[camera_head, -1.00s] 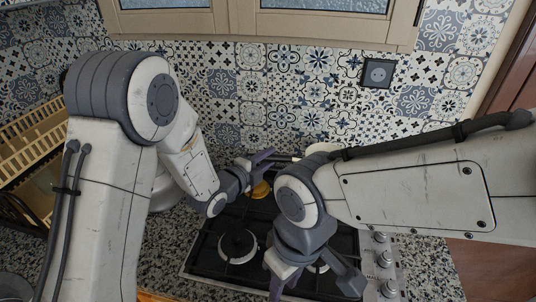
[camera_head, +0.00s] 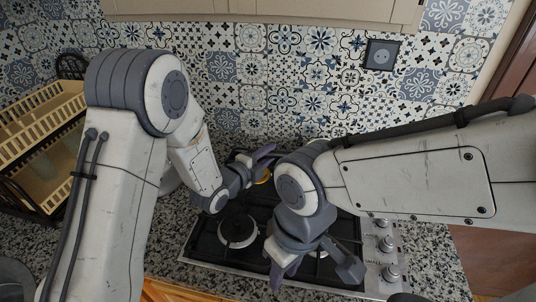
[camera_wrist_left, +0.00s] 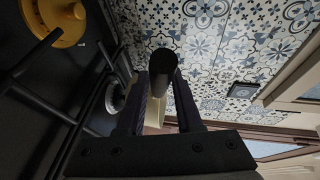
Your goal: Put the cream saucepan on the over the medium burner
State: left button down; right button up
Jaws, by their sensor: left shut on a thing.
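My left gripper (camera_head: 262,160) is over the back of the black gas hob (camera_head: 205,245), near a brass-coloured burner (camera_head: 264,177). In the left wrist view its two fingers (camera_wrist_left: 164,98) are shut on a dark handle (camera_wrist_left: 163,63). A small cream patch (camera_wrist_left: 155,110) shows between the fingers, probably part of the cream saucepan. The pan body is hidden behind my right arm in the head view. My right gripper (camera_head: 314,268) is open and empty over the right front of the hob. A front-left burner (camera_head: 238,232) is bare.
Control knobs (camera_head: 386,245) line the hob's right edge. A yellow dish rack (camera_head: 40,150) stands at the left. A tiled wall with a dark socket (camera_head: 381,54) closes the back. Speckled counter (camera_head: 435,265) is free at the right.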

pick_arm(q)
jog(key=shift+f+b, duration=0.15)
jog(key=shift+b, duration=0.25)
jog(key=c, duration=0.5)
grip_release()
jog(key=shift+f, duration=0.3)
jog(key=shift+s+a, duration=0.25)
jog(key=shift+s, duration=0.05)
jog(key=p+v, duration=0.6)
jog(key=v, duration=0.3)
jog(key=shift+s+a+r, duration=0.2)
jog(key=shift+s+r, duration=0.05)
jog(key=shift+r, duration=0.1)
